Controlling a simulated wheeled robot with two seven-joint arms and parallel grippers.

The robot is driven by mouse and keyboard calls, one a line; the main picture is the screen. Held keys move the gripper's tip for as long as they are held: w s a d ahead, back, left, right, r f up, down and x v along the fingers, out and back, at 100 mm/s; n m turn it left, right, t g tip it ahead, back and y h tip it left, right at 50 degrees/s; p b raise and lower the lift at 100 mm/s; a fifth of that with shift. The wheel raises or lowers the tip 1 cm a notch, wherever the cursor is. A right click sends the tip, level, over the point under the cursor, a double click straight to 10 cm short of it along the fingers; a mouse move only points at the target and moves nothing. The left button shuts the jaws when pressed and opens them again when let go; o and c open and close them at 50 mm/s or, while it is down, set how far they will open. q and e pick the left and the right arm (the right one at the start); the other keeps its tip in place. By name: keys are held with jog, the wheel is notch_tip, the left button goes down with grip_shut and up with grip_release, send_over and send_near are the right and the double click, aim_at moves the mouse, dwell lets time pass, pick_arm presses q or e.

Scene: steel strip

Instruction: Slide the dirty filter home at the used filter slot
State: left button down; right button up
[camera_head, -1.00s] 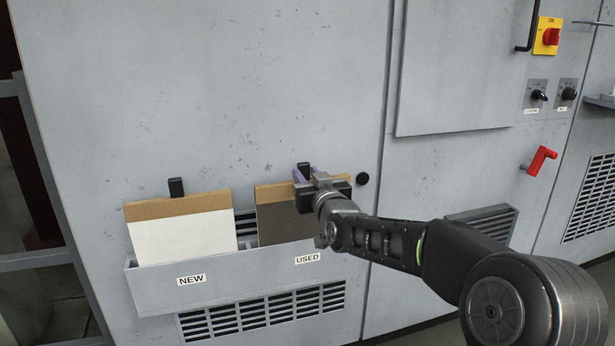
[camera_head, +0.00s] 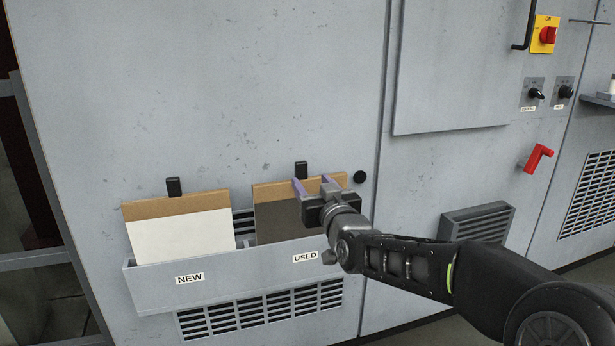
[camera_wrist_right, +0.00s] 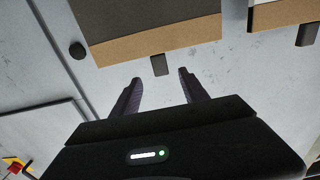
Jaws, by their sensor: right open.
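The dirty filter (camera_head: 278,222) has a dark grey face and a tan top border. It stands in the used filter slot (camera_head: 306,246), the right part of the grey holder labelled USED, with its lower part hidden behind the front wall. My right gripper (camera_head: 312,186) is open at the filter's top edge. In the right wrist view the filter (camera_wrist_right: 150,45) lies beyond the spread fingers (camera_wrist_right: 160,88), with a gap between fingertips and border and nothing between them. My left gripper is in neither view.
A filter with a white face (camera_head: 180,237) stands in the slot labelled NEW at left. Black tabs (camera_head: 301,169) sit on the cabinet above each filter. A black round knob (camera_head: 360,177) is right of the used slot. The cabinet wall above is clear.

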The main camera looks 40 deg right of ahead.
jog(key=shift+v, duration=1)
